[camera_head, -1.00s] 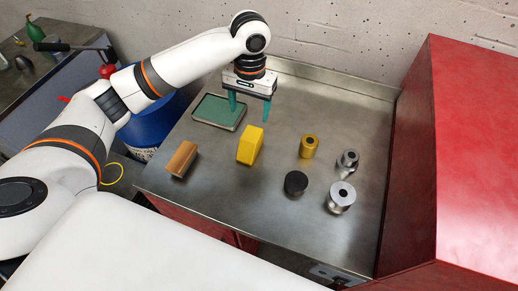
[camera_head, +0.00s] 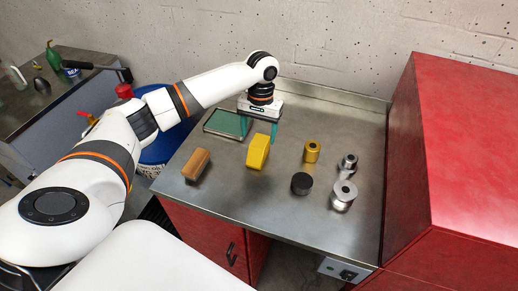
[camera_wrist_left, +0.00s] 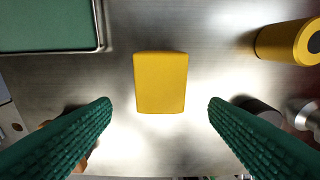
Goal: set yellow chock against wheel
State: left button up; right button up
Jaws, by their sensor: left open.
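The yellow chock (camera_head: 258,152) stands on the steel table, in front of my left gripper (camera_head: 258,132) in the head view. In the left wrist view the chock (camera_wrist_left: 160,82) lies centred ahead of the left gripper (camera_wrist_left: 160,110), between the lines of its two green fingers. The left gripper is open and empty, and the chock is clear of both fingers. No wheel can be made out in these frames. My right gripper is not in view.
A green-lined tray (camera_head: 206,128) lies behind left and a wooden block (camera_head: 196,164) to the left. A gold cylinder (camera_head: 312,151), black cylinder (camera_head: 301,184) and two silver parts (camera_head: 343,195) stand right. A red cabinet (camera_head: 458,150) bounds the right side; the front table is clear.

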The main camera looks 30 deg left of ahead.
aim_at(258, 144)
pick_arm(q)
jog(key=f, duration=0.1)
jog(key=f+p, duration=0.1)
jog(key=f, duration=0.2)
jog(key=shift+s+d, duration=0.1)
jog(key=shift+s, duration=0.25)
jog(key=shift+f, duration=0.5)
jog(key=c, duration=1.4)
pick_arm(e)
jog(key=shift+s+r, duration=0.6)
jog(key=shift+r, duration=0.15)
